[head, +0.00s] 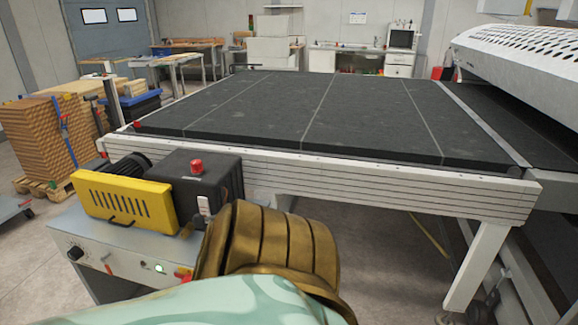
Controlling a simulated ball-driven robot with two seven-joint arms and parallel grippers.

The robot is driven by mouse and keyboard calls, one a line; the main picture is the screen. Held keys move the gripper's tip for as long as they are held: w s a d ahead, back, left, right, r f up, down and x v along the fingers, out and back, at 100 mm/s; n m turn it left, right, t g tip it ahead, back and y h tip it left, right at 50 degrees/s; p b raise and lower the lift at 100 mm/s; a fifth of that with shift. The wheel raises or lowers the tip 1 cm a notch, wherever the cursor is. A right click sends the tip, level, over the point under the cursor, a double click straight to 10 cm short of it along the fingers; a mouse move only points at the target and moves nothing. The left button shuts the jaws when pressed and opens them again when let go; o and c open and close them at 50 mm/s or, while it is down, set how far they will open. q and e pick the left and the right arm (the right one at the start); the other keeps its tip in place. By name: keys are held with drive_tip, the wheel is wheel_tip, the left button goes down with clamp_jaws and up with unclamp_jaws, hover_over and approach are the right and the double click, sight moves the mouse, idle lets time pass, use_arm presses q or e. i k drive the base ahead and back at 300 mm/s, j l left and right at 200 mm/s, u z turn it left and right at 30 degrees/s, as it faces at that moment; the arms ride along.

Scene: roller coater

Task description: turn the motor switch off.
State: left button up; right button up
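The motor unit stands at the lower left in the head view, with a black motor box (200,185) and a yellow slotted guard (125,200). The grey control panel (125,245) in front of it carries a black knob (75,253), a small red lever (108,266), a lit green lamp (160,267) and a red and yellow part (183,274). I cannot tell which of these is the motor switch. My gold and pale green arm parts fill the bottom centre, close to the panel's right end and covering part of it. I make out neither gripper's fingers.
A long dark conveyor bed (290,115) on a pale frame (400,190) lies beyond the motor unit. A white perforated hood (525,60) stands at right. Stacked boards (38,140) stand at left. The floor under the bed looks mostly clear.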

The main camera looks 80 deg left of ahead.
sight(187, 278)
drive_tip(key=u, duration=3.7)
